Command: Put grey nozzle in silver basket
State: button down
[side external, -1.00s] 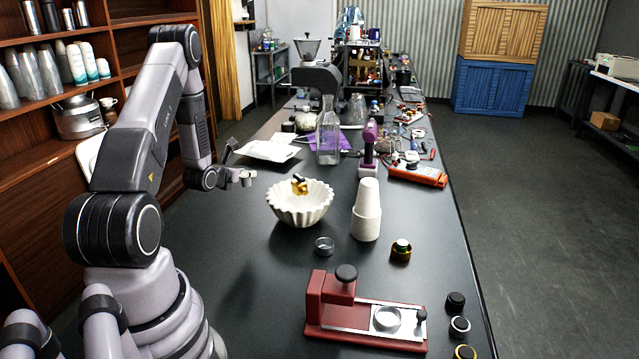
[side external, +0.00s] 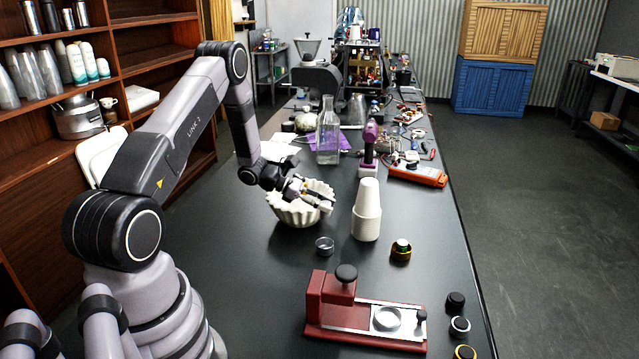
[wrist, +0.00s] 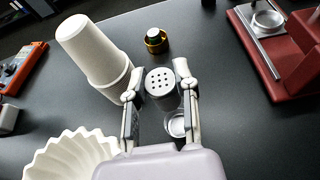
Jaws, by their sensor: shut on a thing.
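My gripper (wrist: 158,88) is shut on the grey nozzle (wrist: 160,82), a small light-grey cylinder whose end face is dotted with holes. In the side view my gripper (side external: 322,204) is above the right rim of the white fluted bowl, and the nozzle is too small to make out clearly there. The silver basket (side external: 324,246), a small shallow metal cup, stands on the black table in front of the bowl. In the wrist view the basket (wrist: 176,126) shows below the nozzle, partly hidden by the right finger. Nozzle and basket look apart.
The white fluted bowl (side external: 296,213) is close beside my gripper. A stack of white cups (side external: 367,210) stands to the right. A gold basket (side external: 401,252) holding a small part and a red press (side external: 340,312) are nearer the front. The table around the silver basket is clear.

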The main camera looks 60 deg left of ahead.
aim_at(325, 215)
jog(key=shift+f, duration=5.2)
jog(key=c, duration=0.8)
grip_release()
notch_tip(325, 215, up, 7)
jog(key=shift+f, duration=0.1)
